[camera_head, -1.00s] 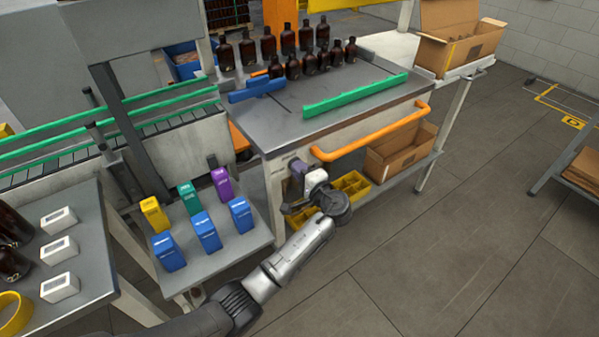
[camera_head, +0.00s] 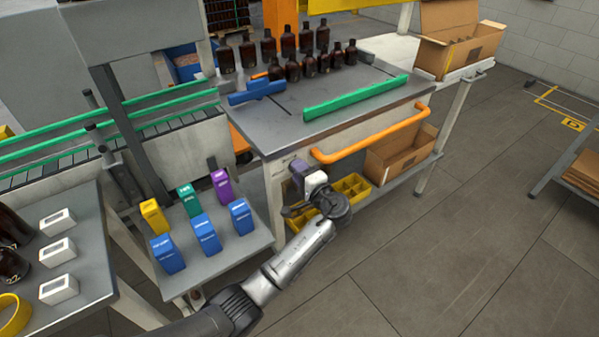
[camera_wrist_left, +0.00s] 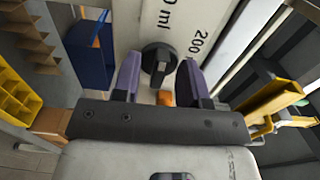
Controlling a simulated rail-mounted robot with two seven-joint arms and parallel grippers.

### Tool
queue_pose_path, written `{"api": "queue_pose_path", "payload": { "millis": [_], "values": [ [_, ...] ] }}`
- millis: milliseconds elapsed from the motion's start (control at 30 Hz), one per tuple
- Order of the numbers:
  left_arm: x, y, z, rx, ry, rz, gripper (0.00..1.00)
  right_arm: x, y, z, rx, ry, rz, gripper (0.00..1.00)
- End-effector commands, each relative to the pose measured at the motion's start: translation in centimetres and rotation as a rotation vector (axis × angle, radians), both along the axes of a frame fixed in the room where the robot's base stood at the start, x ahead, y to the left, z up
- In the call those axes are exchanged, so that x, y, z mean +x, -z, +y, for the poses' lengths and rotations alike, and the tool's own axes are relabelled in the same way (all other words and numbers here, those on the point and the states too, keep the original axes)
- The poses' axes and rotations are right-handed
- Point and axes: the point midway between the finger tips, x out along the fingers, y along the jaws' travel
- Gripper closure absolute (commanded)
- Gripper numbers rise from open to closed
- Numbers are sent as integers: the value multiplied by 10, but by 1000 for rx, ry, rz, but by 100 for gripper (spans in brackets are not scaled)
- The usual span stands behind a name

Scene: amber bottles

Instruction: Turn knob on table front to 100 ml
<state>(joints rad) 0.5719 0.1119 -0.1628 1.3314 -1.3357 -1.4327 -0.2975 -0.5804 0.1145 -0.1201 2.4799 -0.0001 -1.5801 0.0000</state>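The dark round knob (camera_wrist_left: 158,58) sits on the pale front panel (camera_wrist_left: 140,25) of the table in the left wrist view. The printed marks "0 ml", partly covered, and "200" show next to it. My left gripper (camera_wrist_left: 161,78) is open, with one purple finger on each side of the knob; whether they touch it I cannot tell. A small orange part (camera_wrist_left: 165,98) shows between the fingers. In the head view the left gripper (camera_head: 297,172) is at the left end of the table front (camera_head: 345,140), and the knob is hidden there. My right gripper is not in view.
An orange handlebar (camera_head: 372,137) juts from the table front, right of the gripper. A yellow divided crate (camera_head: 352,184) and a cardboard box (camera_head: 395,158) sit on the shelf below. Several small boxes stand on a side shelf (camera_head: 235,258) at left.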

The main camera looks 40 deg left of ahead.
Motion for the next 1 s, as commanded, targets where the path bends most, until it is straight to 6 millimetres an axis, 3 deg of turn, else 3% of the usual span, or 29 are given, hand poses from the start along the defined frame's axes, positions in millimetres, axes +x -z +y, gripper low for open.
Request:
{"api": "queue_pose_path", "payload": {
  "millis": [267,700,1000],
  "values": [
    [-3,0,-11,1,1,2,61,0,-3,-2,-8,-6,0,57],
    [-26,-1,-91,-3,2,2,61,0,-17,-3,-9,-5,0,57],
    [-36,0,-125,-1,1,1,61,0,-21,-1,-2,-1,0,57]
  ]
}}
